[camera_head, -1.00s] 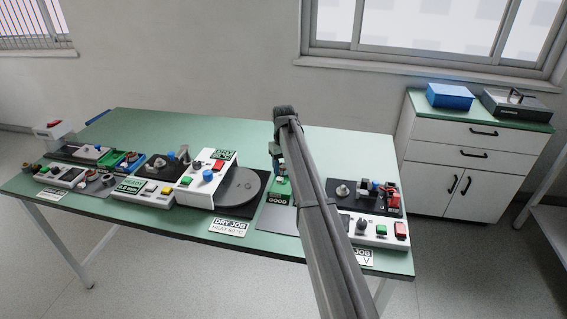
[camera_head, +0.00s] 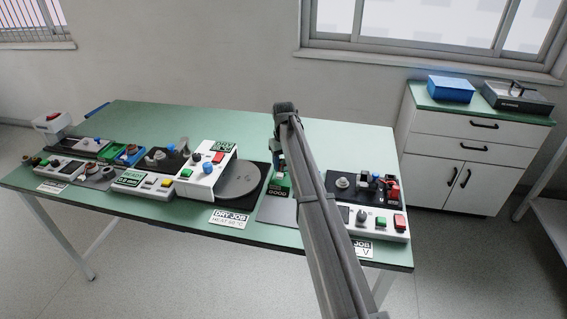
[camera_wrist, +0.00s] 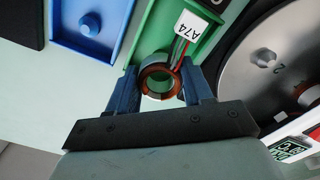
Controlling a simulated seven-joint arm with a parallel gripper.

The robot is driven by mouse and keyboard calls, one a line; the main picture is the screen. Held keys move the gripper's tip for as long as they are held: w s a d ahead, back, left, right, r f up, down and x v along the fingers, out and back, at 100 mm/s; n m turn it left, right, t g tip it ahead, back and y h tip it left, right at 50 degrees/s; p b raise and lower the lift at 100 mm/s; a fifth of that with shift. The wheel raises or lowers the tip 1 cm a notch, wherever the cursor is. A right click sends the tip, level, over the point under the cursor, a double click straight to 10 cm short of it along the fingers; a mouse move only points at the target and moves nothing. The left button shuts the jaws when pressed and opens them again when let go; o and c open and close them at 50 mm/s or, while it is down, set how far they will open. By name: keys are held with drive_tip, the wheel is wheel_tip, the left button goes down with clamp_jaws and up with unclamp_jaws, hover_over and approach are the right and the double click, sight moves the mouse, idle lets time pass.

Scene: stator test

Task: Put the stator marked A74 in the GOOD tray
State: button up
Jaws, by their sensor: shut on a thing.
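The stator marked A74 (camera_wrist: 158,82) is a small ring with copper windings. Its red and dark leads run to a white tag (camera_wrist: 193,24) reading A74. My gripper (camera_wrist: 160,90) is shut on it, with one blue finger on each side. In the wrist view the stator is over the near end of a green tray (camera_wrist: 146,42); I cannot tell whether it touches the tray floor. In the head view my arm reaches over the green tray with the GOOD sign (camera_head: 278,191), and the stator is hidden.
A blue tray (camera_wrist: 112,38) with a blue round part lies left of the green one in the wrist view. A grey turntable (camera_head: 239,179) stands beside the GOOD tray. A black test fixture (camera_head: 345,199) with a button panel (camera_head: 395,226) stands to the right. The table's back is clear.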

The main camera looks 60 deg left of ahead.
sight(284, 169)
drive_tip(key=shift+d+f, duration=0.1)
drive_tip(key=shift+f, duration=1.1)
drive_tip(key=shift+f, duration=0.3)
drive_tip(key=shift+f, duration=0.1)
idle(0.5)
drive_tip(key=o, duration=1.2)
drive_tip(key=shift+w, duration=0.1)
